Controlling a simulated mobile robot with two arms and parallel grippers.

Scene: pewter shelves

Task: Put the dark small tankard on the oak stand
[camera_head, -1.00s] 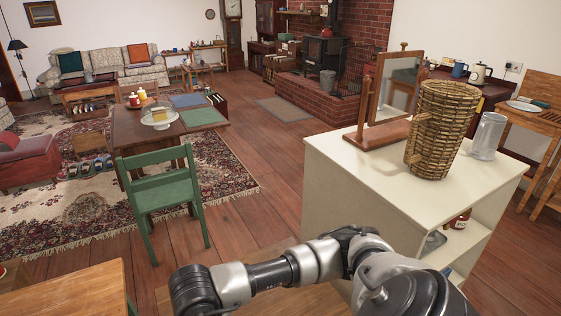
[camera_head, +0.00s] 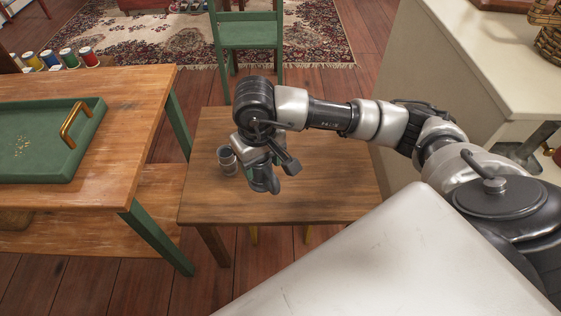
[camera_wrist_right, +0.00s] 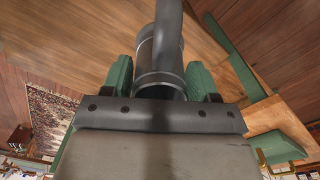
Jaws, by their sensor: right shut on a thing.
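The dark small tankard (camera_wrist_right: 147,62) shows in the right wrist view as a grey metal cylinder with darker bands and a handle. My right gripper (camera_wrist_right: 160,78) is shut on it, with a green finger on either side. In the head view my right gripper (camera_head: 263,170) is low over a low wooden table (camera_head: 320,195), which may be the oak stand. A small grey cup shape (camera_head: 228,160) shows just left of the gripper; I cannot tell whether it is the held tankard or whether it touches the tabletop. My left gripper is not in view.
A higher wooden table (camera_head: 130,100) with a green tray (camera_head: 50,145) and several coloured pots stands at left. A green chair (camera_head: 250,35) is behind. A cream cabinet (camera_head: 440,70) with a wicker vessel (camera_head: 549,42) is at right. The low table's right half is clear.

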